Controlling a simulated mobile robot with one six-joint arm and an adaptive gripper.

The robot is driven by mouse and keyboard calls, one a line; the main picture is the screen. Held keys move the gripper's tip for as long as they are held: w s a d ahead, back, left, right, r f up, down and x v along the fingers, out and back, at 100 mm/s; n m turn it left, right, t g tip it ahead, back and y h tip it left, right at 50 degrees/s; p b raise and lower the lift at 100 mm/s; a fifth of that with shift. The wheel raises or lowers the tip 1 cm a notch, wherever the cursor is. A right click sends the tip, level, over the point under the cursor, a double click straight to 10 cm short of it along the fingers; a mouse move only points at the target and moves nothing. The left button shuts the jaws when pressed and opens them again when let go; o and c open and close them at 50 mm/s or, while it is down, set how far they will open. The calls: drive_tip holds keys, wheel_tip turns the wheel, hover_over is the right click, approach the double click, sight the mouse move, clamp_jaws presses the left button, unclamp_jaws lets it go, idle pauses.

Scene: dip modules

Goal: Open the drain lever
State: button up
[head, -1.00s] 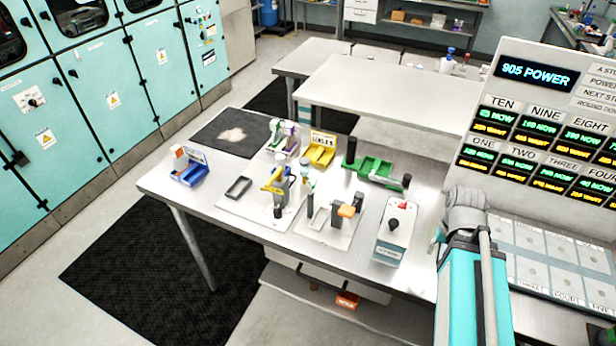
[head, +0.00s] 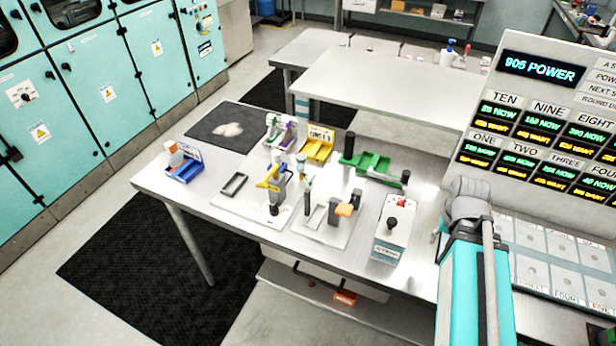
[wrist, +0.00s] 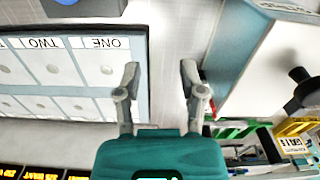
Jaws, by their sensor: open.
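No part is readably labelled as the drain lever, so I cannot tell which one it is. In the head view, one fixture has a yellow lever (head: 267,184) on a grey post. Beside it stands a fixture with an orange-topped handle (head: 343,209). A white box (head: 391,236) with a black knob (head: 392,222) stands to their right. That box also shows in the wrist view (wrist: 250,60), right of my gripper, with its black knob (wrist: 300,92). My gripper (wrist: 162,92) is open and empty, its fingers apart over bare metal tabletop.
A blue tray (head: 186,172), a yellow tray (head: 318,150) and a green tray (head: 372,165) stand along the table. A tall display panel (head: 545,120) and a labelled pad board (head: 545,255) are at the right. A dark mat (head: 215,135) lies at the back left.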

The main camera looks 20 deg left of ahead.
sight(413, 213)
drive_tip(key=w+a, duration=0.2)
drive_tip(key=w+a+r+n+p, duration=0.1)
drive_tip(key=w+a, duration=0.2)
drive_tip(key=w+a+r+n, duration=0.1)
drive_tip(key=w+a, duration=0.2)
drive_tip(key=shift+p, duration=0.4)
drive_tip(key=w+a+r+n+p, duration=0.1)
drive_tip(key=w+a+n, duration=0.1)
drive_tip(key=a, duration=0.9)
drive_tip(key=w+a+r+n+y+p, duration=0.1)
drive_tip(key=w+a, duration=0.4)
drive_tip(key=a, duration=0.6)
drive_tip(key=w+a+r+n+g+p, duration=0.1)
drive_tip(key=w+a+r+n+p, duration=0.1)
drive_tip(key=a, duration=0.9)
drive_tip(key=shift+w+r+n, duration=0.2)
drive_tip(key=shift+w+n, duration=0.4)
drive_tip(key=shift+w, duration=0.25)
drive_tip(key=shift+f, duration=0.15)
drive_tip(key=f+b, duration=0.4)
drive_tip(key=s+a+f+b, duration=0.1)
drive_tip(key=f+b, duration=0.8)
drive_tip(key=shift+s+a+f, duration=0.15)
drive_tip(key=shift+s+a, duration=0.1)
drive_tip(key=shift+a, duration=0.05)
clamp_jaws()
